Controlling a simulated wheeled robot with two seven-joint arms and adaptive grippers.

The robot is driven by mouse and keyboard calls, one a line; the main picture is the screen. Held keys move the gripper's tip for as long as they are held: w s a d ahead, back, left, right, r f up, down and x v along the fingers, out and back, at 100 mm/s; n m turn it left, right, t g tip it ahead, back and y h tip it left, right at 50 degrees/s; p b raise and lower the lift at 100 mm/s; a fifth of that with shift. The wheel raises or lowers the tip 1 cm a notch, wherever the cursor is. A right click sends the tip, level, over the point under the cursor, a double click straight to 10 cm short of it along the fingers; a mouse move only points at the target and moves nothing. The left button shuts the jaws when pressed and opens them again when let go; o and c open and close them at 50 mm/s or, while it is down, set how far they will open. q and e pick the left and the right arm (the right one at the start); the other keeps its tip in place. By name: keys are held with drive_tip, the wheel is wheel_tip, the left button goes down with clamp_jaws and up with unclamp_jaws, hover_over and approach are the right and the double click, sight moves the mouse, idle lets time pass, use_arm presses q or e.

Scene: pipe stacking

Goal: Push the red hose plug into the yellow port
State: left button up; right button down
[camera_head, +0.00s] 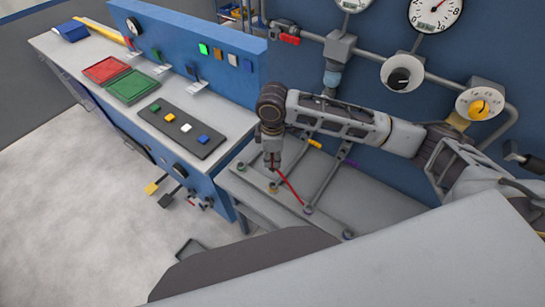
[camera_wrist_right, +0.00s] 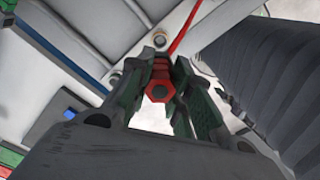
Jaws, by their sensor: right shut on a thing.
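My right gripper (camera_head: 272,165) points down over the grey bench panel and is shut on the red hose plug. In the right wrist view the red plug (camera_wrist_right: 158,90) sits between the two dark fingers (camera_wrist_right: 160,95). Its thin red hose (camera_head: 288,187) runs to the front of the panel, and the hose also shows in the wrist view (camera_wrist_right: 184,30). A small yellow-orange port (camera_head: 272,187) lies just below the gripper in the head view. The plug looks apart from it, but the exact gap cannot be told. My left gripper is not in view.
Gauges (camera_head: 435,12) and knobs (camera_head: 402,78) are on the blue wall behind. A long bench (camera_head: 120,107) with red and green trays stands at left.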

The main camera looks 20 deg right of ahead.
sight(273, 171)
drive_tip(key=shift+f, duration=0.15)
idle(0.5)
drive_tip(key=shift+f+b, duration=1.25)
drive_tip(key=shift+b, duration=0.3)
drive_tip(key=shift+f+b, duration=2.55)
drive_tip(key=shift+b, duration=0.75)
drive_tip(key=shift+f+b, duration=0.35)
drive_tip(key=shift+b, duration=0.15)
drive_tip(key=shift+f, duration=0.15)
drive_tip(key=shift+f+b, duration=0.15)
drive_tip(key=shift+b, duration=0.25)
drive_tip(key=shift+f+p, duration=0.3)
drive_tip(key=shift+f, duration=0.35)
drive_tip(key=shift+f, duration=0.25)
